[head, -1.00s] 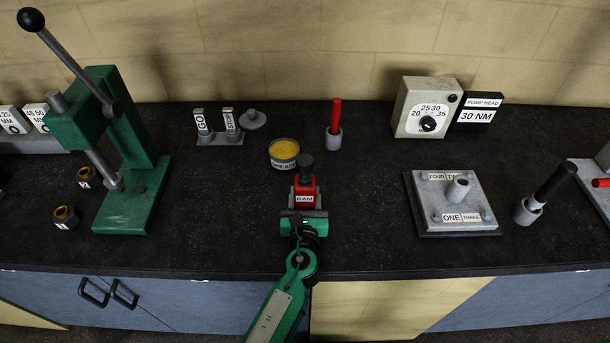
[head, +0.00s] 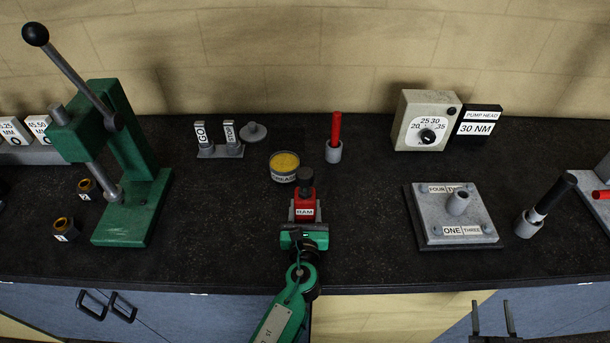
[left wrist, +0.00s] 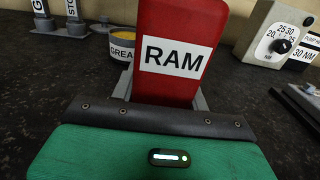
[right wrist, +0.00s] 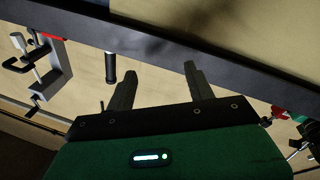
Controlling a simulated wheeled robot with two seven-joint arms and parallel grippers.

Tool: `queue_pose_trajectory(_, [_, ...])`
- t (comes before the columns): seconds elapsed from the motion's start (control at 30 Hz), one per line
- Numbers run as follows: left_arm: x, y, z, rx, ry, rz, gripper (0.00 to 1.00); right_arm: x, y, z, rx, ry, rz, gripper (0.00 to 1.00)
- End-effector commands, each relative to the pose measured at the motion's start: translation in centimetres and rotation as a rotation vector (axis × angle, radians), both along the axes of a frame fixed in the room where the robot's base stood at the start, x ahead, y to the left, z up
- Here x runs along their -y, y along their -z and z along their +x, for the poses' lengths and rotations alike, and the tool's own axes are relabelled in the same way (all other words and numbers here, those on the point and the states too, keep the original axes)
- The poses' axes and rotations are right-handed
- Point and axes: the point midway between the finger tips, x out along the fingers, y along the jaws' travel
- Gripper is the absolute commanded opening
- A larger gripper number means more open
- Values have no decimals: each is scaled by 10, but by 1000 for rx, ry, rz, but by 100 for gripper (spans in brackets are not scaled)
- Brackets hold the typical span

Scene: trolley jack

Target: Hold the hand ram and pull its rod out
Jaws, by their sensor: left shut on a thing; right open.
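The red hand ram (head: 305,209), labelled RAM, stands upright near the front middle of the counter. A dark knob (head: 305,178) tops it. My left gripper (head: 305,216) is shut on the ram, with a grey finger on each side; the red body also fills the middle of the left wrist view (left wrist: 178,50). The knob is out of the left wrist view. My right gripper (head: 492,318) is open and empty, low at the front right before the cabinets. Its two spread fingers show in the right wrist view (right wrist: 160,75), below the counter's edge.
A grease tin (head: 284,167) stands just behind the ram. A red-handled tool in a grey holder (head: 333,152) is behind right. A green press (head: 130,180) stands left, a bolted plate (head: 452,216) right. The counter between ram and plate is clear.

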Motion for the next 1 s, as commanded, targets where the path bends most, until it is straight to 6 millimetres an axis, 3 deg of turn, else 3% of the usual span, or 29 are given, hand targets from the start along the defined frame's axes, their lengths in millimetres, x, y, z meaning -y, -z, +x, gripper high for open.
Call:
queue_pose_trajectory(0.03, [0,1,0,-1,1,1,4,-2,-20,2,39,4,5,54])
queue_pose_trajectory(0.17, [0,1,0,-1,1,1,4,-28,-58,16,110,-34,66,54])
queue_pose_trajectory(0.5, [0,0,0,-1,1,1,4,-174,-104,80,58,-398,335,54])
queue_pose_trajectory(0.7, [0,0,0,-1,1,1,4,-258,-140,105,-30,-591,447,54])
queue_pose_trajectory(0.9, [0,0,0,-1,0,1,4,-323,-181,120,-131,-711,522,54])
queue_pose_trajectory(1.0, [0,0,0,-1,0,1,4,-344,-199,123,-177,-740,546,54])
